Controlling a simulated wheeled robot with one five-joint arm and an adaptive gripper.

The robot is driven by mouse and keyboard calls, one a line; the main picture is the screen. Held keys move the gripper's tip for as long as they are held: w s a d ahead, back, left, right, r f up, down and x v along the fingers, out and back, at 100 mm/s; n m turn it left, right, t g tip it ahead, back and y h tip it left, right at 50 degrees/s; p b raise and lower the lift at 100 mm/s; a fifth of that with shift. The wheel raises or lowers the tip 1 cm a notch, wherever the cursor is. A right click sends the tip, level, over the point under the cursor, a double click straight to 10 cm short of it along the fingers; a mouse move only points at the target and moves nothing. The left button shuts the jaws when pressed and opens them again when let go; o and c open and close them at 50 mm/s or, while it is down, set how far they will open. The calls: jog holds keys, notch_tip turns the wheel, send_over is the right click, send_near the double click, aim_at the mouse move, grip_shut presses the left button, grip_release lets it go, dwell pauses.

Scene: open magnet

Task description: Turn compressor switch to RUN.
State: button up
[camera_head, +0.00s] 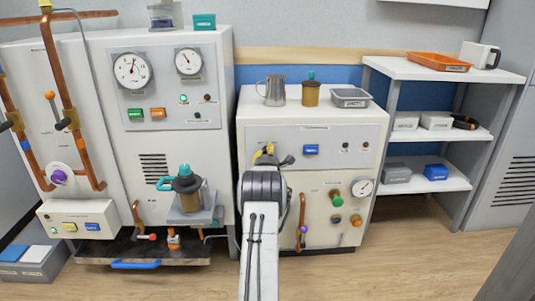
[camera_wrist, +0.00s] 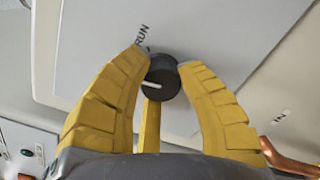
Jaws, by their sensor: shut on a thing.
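The compressor switch (camera_wrist: 163,76) is a round dark knob with a white pointer line on a pale panel. In the wrist view its pointer lies toward the left and slightly down. The RUN label (camera_wrist: 143,34) is above and left of the knob; another label (camera_wrist: 280,117), hard to read, is at lower right. My gripper (camera_wrist: 164,64) has its yellow fingertips on both sides of the knob, shut on it. In the head view my gripper (camera_head: 265,155) is at the upper left of the middle cabinet's front (camera_head: 350,205), and the switch is hidden behind it.
A blue button (camera_head: 311,149) and a dark lever (camera_head: 287,161) are close right of my gripper. A copper pipe (camera_head: 301,215), several valve knobs and a gauge (camera_head: 362,187) are lower on the cabinet. A metal jug (camera_head: 275,91) and a tray (camera_head: 351,97) stand on top.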

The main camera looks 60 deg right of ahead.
jog(key=shift+w+a+m, duration=0.1)
jog(key=shift+w+m, duration=0.05)
jog(key=shift+m, duration=2.75)
jog(key=o, duration=0.9)
jog(key=shift+w, duration=0.15)
jog(key=o, duration=0.3)
jog(key=shift+s, duration=0.25)
